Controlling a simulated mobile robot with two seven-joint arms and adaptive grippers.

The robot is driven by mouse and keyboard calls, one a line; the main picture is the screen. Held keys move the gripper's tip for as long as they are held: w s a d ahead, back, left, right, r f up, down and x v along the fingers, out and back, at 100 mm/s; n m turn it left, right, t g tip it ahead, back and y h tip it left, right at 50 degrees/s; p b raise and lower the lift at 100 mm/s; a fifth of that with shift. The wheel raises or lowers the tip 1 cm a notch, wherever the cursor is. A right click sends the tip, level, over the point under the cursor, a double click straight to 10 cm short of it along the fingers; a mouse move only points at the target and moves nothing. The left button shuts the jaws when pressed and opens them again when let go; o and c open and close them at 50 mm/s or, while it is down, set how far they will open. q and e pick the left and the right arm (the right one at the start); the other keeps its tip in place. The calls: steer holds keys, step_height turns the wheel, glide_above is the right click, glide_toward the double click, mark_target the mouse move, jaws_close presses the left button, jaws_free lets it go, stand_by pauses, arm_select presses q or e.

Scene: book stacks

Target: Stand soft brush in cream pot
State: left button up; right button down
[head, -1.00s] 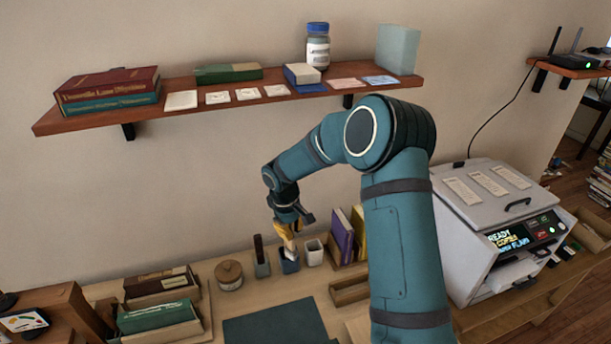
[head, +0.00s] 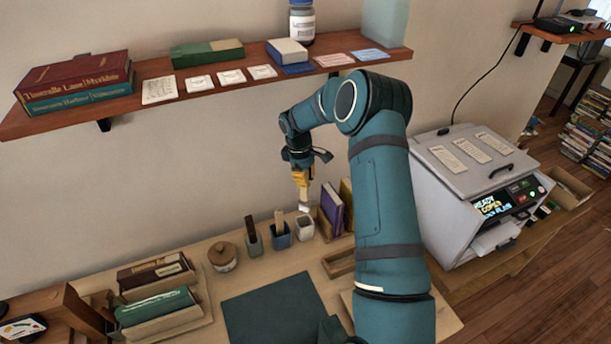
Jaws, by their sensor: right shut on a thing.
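The soft brush (head: 304,206) has a pale handle and white bristles, which point down. My right gripper (head: 302,182), with yellow fingers, is shut on its handle and holds it roughly upright. The cream pot (head: 305,230) stands on the desk directly below the bristles. The bristle tips show at about the pot's back rim; I cannot tell whether they are just above the mouth or slightly inside. My left gripper is not in view.
Left of the cream pot stand a blue pot (head: 281,238) with a wooden-handled tool and a grey pot (head: 253,245) with a dark tool. Purple and yellow books (head: 332,209) stand close on the right. A shelf (head: 222,88) runs above.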

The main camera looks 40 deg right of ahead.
mark_target(305, 201)
steer(key=shift+f+b, duration=1)
steer(key=shift+f, duration=1)
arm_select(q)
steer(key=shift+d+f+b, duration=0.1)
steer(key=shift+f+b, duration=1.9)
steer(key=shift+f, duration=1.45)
arm_select(e)
steer(key=shift+f, duration=3.1)
steer(key=c, duration=1.1)
jaws_free()
steer(key=shift+o, duration=0.2)
steer(key=shift+r, duration=0.1)
steer(key=r, duration=0.4)
steer(key=w+r, duration=0.1)
steer(key=r, duration=0.3)
steer(key=a+r, duration=0.1)
steer(key=r, duration=0.2)
steer(key=shift+w+r, duration=0.25)
steer(key=shift+r, duration=0.15)
